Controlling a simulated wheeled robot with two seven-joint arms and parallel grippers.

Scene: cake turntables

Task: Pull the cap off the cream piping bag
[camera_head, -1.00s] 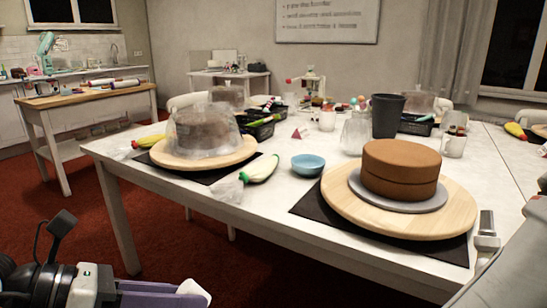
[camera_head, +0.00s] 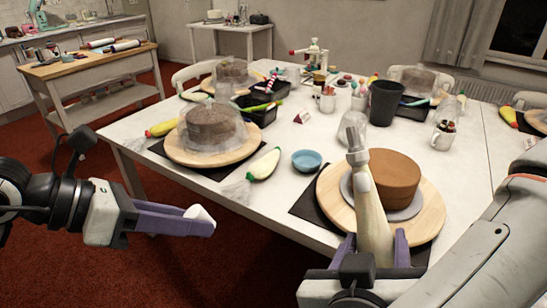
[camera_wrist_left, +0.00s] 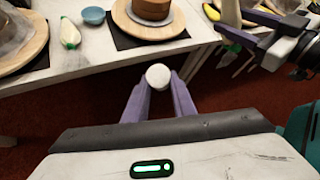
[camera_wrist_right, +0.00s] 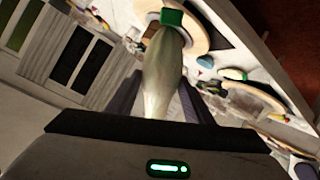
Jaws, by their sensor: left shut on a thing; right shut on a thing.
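My left gripper (camera_head: 195,218) is shut on a small white rounded cap (camera_head: 200,212), in front of the table's near edge. The cap also shows between the fingertips in the left wrist view (camera_wrist_left: 158,76). My right gripper (camera_head: 376,250) is shut on the cream piping bag (camera_head: 371,210), well apart from the cap. The bag stands nearly upright, its bare grey nozzle (camera_head: 352,135) pointing up. It hides part of a brown cake. In the right wrist view the bag (camera_wrist_right: 165,80) has a green piece (camera_wrist_right: 172,17) at its far end; I cannot tell whether they are joined.
The brown cake (camera_head: 395,180) is on a wooden turntable (camera_head: 432,215) at the right. A covered cake (camera_head: 210,128) stands on another turntable (camera_head: 180,155). A blue bowl (camera_head: 307,160) and a green-tipped bag (camera_head: 264,164) lie between them. A dark cup (camera_head: 384,103) stands behind.

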